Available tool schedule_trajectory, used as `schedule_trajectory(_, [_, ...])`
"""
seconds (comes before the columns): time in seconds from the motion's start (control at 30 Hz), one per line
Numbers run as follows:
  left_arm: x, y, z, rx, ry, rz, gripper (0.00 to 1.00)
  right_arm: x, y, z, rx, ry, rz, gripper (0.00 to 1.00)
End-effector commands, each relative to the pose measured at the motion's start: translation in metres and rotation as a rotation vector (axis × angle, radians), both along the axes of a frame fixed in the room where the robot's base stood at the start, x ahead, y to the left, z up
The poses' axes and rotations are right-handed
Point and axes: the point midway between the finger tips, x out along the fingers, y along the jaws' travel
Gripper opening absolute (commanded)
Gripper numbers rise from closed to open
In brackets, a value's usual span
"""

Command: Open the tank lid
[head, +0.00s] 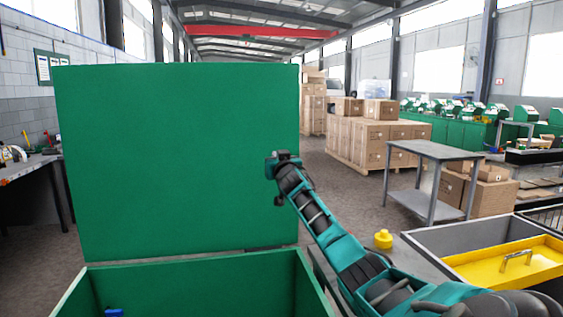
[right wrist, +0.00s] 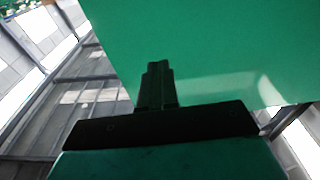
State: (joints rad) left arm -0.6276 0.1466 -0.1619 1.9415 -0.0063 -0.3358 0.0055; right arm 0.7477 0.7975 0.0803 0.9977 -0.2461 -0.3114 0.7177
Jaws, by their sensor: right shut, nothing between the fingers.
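The green tank (head: 200,265) stands in front of me at the lower left of the head view, its top open. Its large flat green lid (head: 175,155) stands upright along the tank's far side. The lid also fills the upper right of the right wrist view (right wrist: 210,50). My right gripper (head: 271,167) is raised by the lid's right edge. In the right wrist view its fingers (right wrist: 157,80) are shut together with nothing between them, in front of the lid's face; I cannot tell whether they touch it. My left gripper is not in view.
A small blue thing (head: 113,313) shows inside the tank. At right are a yellow tray (head: 490,270) with a handle, a yellow bottle (head: 383,239) and a grey table (head: 435,150). Cartons (head: 375,145) stand farther back. A workbench (head: 30,168) is at left.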

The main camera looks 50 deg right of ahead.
Motion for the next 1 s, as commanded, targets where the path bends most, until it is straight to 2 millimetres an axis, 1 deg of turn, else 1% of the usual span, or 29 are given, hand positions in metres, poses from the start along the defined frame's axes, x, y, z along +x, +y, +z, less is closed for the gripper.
schedule_trajectory(0.13, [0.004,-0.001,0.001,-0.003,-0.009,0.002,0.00,-0.013,0.011,-0.001,-0.002,0.001,0.002,0.00])
schedule_trajectory(0.3, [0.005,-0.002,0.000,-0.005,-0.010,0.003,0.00,-0.027,0.023,0.000,-0.002,0.001,0.002,0.00])
schedule_trajectory(0.5, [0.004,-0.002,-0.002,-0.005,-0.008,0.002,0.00,-0.039,0.033,0.001,0.000,0.000,0.001,0.00])
schedule_trajectory(0.7, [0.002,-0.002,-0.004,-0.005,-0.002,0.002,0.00,-0.043,0.036,0.002,0.001,-0.001,0.000,0.00])
schedule_trajectory(1.0, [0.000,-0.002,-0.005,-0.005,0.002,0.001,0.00,-0.043,0.036,0.002,0.001,-0.001,0.000,0.00])
